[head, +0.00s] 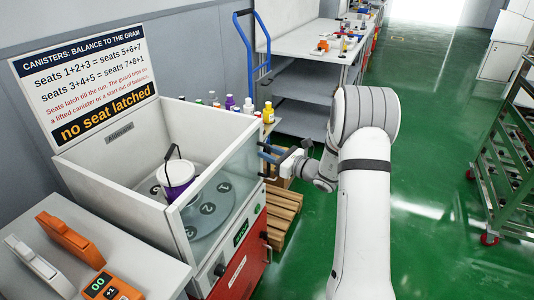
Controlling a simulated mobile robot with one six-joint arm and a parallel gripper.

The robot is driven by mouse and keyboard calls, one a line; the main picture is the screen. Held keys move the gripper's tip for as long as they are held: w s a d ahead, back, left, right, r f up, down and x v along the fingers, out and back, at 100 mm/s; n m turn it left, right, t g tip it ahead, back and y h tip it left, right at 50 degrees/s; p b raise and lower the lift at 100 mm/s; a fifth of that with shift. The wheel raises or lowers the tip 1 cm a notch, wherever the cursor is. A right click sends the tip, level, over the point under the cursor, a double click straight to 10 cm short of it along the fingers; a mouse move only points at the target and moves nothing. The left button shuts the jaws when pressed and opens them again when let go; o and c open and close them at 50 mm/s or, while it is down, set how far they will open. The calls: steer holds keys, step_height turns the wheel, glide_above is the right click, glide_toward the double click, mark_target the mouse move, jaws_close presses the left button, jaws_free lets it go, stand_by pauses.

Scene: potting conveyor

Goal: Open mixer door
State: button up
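The mixer (105,180) is a white open-topped box at the left. Its front is a clear panel (236,168), standing upright and closed across the front. Inside, a white and purple canister (177,180) with a dark bail handle stands on a grey turntable (222,222) with numbered seats. My gripper (268,155) is at the upper right end of the clear panel, with its dark fingers apart and pointing left at it. I cannot tell whether the fingers touch the panel or straddle a handle there.
A sign (85,85) behind the mixer reads "no seat latched". A red lower front (240,272) with a handle is under the panel. A wooden pallet (284,212) lies beside it. A bench (60,220) with orange tools is at left. Green floor at right is clear before a rack (505,165).

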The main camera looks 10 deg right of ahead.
steer(key=shift+w+a, duration=0.1)
steer(key=shift+a, duration=0.05)
steer(key=shift+c, duration=0.2)
jaws_close()
stand_by(0.3)
